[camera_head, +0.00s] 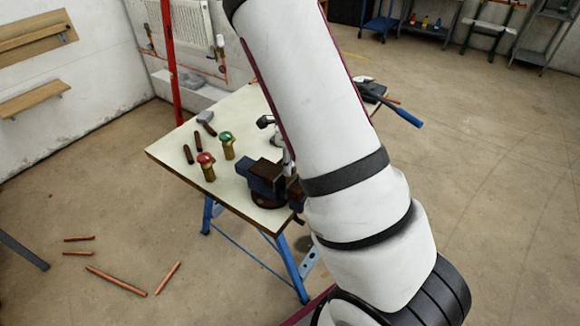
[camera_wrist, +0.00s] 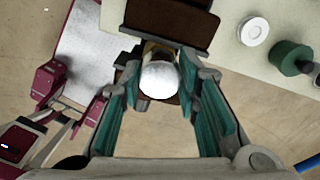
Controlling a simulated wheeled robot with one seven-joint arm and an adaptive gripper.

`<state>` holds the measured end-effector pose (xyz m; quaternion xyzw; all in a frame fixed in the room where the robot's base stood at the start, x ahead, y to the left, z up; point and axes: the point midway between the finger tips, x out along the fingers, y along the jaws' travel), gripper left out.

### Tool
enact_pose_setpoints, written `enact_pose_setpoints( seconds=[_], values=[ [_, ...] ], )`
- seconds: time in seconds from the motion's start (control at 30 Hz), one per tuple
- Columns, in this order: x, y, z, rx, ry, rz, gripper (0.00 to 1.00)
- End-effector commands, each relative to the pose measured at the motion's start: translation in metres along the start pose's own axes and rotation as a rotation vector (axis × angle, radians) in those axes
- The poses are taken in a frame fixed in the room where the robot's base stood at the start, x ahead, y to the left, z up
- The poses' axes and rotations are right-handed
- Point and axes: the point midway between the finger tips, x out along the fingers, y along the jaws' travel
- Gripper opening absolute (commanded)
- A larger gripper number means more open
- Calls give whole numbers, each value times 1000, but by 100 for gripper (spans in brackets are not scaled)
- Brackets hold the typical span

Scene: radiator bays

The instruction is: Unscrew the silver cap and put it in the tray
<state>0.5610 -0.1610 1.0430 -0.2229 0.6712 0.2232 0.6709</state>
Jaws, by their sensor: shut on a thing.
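In the wrist view, the silver cap (camera_wrist: 159,80) shows as a pale round dome between my gripper's teal-padded fingers. My gripper (camera_wrist: 160,72) is shut on it, one finger on each side. The cap sits in front of the vise (camera_wrist: 168,28), whose brown jaws show behind it. What lies under the cap is mostly hidden. In the head view, the vise (camera_head: 262,180) stands at the near corner of the workbench, and my arm hides the cap and most of my gripper. I cannot make out the tray for certain in either view.
On the workbench (camera_head: 172,150) stand a red-topped brass fitting (camera_head: 207,168) and a green-topped one (camera_head: 227,146). A white disc (camera_wrist: 255,32) lies near a green round piece (camera_wrist: 290,57). Copper pipes (camera_head: 116,281) lie on the floor at left. A blue-handled tool (camera_head: 405,116) juts over the bench's right edge.

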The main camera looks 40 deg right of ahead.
Motion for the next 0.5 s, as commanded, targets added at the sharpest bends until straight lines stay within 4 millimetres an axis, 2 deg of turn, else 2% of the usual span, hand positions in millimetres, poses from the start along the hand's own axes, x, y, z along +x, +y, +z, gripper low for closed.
enact_pose_setpoints(
  seconds=[0.5],
  values=[
    [-2,0,-1,-832,-1,-2,0]
  ],
)
